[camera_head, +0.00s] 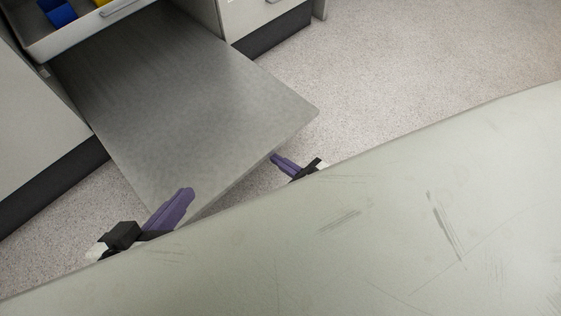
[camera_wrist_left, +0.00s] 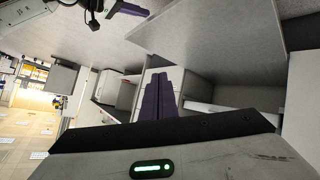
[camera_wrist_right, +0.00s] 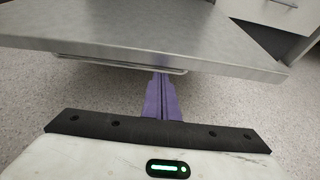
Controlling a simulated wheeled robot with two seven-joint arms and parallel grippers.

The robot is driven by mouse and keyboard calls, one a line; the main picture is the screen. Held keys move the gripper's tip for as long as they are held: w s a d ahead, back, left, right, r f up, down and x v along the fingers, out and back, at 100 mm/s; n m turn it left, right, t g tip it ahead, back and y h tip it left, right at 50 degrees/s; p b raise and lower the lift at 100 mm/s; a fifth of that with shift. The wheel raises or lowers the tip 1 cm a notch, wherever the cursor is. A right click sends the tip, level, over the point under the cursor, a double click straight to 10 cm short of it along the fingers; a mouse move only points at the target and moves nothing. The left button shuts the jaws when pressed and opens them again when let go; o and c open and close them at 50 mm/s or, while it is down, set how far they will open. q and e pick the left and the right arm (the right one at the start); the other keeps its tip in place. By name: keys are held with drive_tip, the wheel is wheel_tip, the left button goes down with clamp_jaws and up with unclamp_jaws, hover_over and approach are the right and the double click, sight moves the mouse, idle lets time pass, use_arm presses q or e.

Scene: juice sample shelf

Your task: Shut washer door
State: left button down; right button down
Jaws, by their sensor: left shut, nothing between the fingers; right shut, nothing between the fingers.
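The washer door (camera_head: 190,100) is a grey flat panel, folded down open from the unit at the upper left in the head view. My left gripper (camera_head: 189,193) is shut and empty, its purple fingers over the door's near-left edge in that view; I cannot tell if it touches. My right gripper (camera_head: 275,157) is shut and empty at the door's front-right edge. In the right wrist view its fingers (camera_wrist_right: 160,78) point below the door's edge (camera_wrist_right: 140,50), near a bar handle (camera_wrist_right: 120,66) on the underside. The door (camera_wrist_left: 205,30) also shows in the left wrist view.
An open compartment (camera_head: 70,42) with blue and yellow items lies behind the door. Cabinets flank it at left (camera_head: 40,120) and right (camera_head: 250,15). Speckled floor (camera_head: 400,60) is clear to the right. A large pale scratched surface (camera_head: 400,220) fills the near foreground.

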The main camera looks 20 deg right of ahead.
drive_tip(key=shift+r, duration=0.35)
drive_tip(key=shift+r, duration=0.1)
